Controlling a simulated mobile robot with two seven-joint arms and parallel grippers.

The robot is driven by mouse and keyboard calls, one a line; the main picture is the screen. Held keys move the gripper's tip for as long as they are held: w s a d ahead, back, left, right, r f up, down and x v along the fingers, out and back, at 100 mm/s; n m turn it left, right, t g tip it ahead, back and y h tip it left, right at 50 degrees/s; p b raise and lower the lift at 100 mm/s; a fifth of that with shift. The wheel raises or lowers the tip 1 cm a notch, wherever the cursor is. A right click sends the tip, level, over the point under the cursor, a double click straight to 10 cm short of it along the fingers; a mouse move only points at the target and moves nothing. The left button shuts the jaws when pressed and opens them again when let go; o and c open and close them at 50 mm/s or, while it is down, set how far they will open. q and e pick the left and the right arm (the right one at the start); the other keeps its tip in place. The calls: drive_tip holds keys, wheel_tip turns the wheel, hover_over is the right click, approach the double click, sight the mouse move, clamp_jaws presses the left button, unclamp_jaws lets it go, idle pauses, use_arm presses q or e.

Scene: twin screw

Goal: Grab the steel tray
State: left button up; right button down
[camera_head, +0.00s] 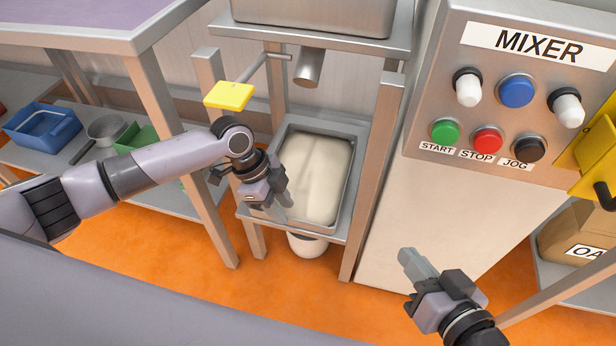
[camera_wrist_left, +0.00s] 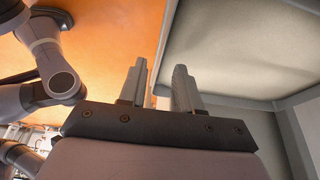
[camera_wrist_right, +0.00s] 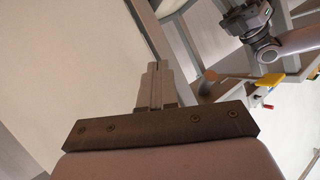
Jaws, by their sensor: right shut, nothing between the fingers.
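The steel tray (camera_head: 352,152) holds a pale slab of dough (camera_head: 312,180) and rests on a low shelf of the metal stand. The left wrist view shows the tray's wall and rim (camera_wrist_left: 171,45) close up. My left gripper (camera_head: 284,205) is at the tray's near left edge, pointing down. Its fingers (camera_wrist_left: 158,85) are apart, with the rim lying in line with the gap between them; I cannot tell if they touch it. My right gripper (camera_head: 408,258) is shut and empty, in front of the mixer cabinet, apart from the tray.
The stand's posts (camera_head: 378,165) flank the tray, with a spout (camera_head: 309,68) above and a yellow paddle (camera_head: 229,95) at upper left. A white bucket (camera_head: 307,246) sits below. The mixer panel (camera_head: 500,95) is at right. Orange floor (camera_head: 190,285) is open in front.

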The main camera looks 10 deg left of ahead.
use_arm(q)
drive_tip(key=b+x, duration=0.1)
drive_tip(key=x, duration=0.2)
drive_tip(key=shift+f, duration=0.35)
clamp_jaws()
idle(0.5)
idle(0.4)
drive_tip(key=shift+r, duration=0.15)
